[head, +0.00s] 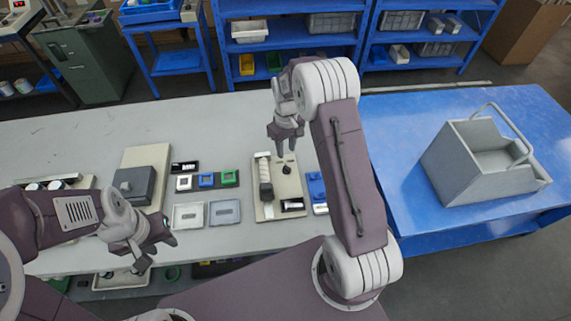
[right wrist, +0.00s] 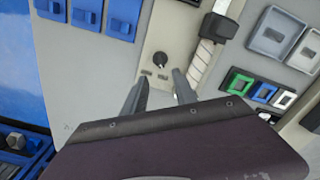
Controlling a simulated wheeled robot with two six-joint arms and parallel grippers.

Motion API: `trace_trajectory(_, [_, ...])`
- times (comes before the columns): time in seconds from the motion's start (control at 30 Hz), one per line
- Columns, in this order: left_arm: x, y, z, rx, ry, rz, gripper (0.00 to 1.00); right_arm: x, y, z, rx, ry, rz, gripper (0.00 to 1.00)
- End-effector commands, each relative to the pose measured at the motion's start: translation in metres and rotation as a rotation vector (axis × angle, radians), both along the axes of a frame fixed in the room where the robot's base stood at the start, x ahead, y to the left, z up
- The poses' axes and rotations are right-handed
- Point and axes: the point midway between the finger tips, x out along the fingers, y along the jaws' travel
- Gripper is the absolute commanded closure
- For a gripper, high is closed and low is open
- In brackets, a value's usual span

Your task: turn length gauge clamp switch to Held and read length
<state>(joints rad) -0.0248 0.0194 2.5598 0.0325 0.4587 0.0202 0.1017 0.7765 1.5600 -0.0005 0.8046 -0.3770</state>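The length gauge (head: 259,211) is a beige plate on the grey bench, with a white and dark bar along its left side. Its black knob switch (head: 287,170) also shows in the right wrist view (right wrist: 160,60), with two small dark labels beside it. I cannot read the labels or the knob's setting. A small black display (head: 292,205) lies at the plate's near end; its reading is illegible. My right gripper (head: 287,153) hangs above the plate's far end, open and empty; its fingers (right wrist: 160,80) point toward the knob, apart from it. My left gripper (head: 155,254) is open and empty at the bench's near edge.
Left of the gauge are green, blue and white square frames (head: 206,180), two shallow trays (head: 188,215) and a dark grey box (head: 134,184). Blue parts (head: 317,187) lie close on its right. A grey handled carrier (head: 485,160) stands on the blue table.

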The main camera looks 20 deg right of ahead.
Motion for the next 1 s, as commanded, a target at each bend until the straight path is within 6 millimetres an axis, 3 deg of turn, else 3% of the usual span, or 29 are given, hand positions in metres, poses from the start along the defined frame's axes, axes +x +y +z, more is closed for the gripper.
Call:
trace_trajectory(0.23, [0.000, 0.000, 0.001, 0.000, 0.000, 0.000, 0.64, -0.001, -0.002, -0.014, 0.001, 0.004, -0.005, 0.66])
trace_trajectory(0.5, [0.000, 0.000, 0.008, 0.000, 0.000, 0.000, 0.64, -0.003, -0.001, -0.069, 0.001, 0.005, -0.006, 0.66])
trace_trajectory(0.63, [0.000, 0.000, 0.010, 0.000, 0.000, 0.000, 0.64, -0.002, -0.001, -0.085, 0.000, 0.003, -0.006, 0.66])
trace_trajectory(0.97, [0.000, 0.000, 0.010, 0.000, 0.000, 0.000, 0.64, -0.001, -0.001, -0.092, 0.000, 0.000, -0.006, 0.66])
trace_trajectory(1.0, [0.000, 0.000, 0.010, 0.000, 0.000, 0.000, 0.64, -0.001, -0.001, -0.092, 0.000, 0.000, -0.006, 0.78])
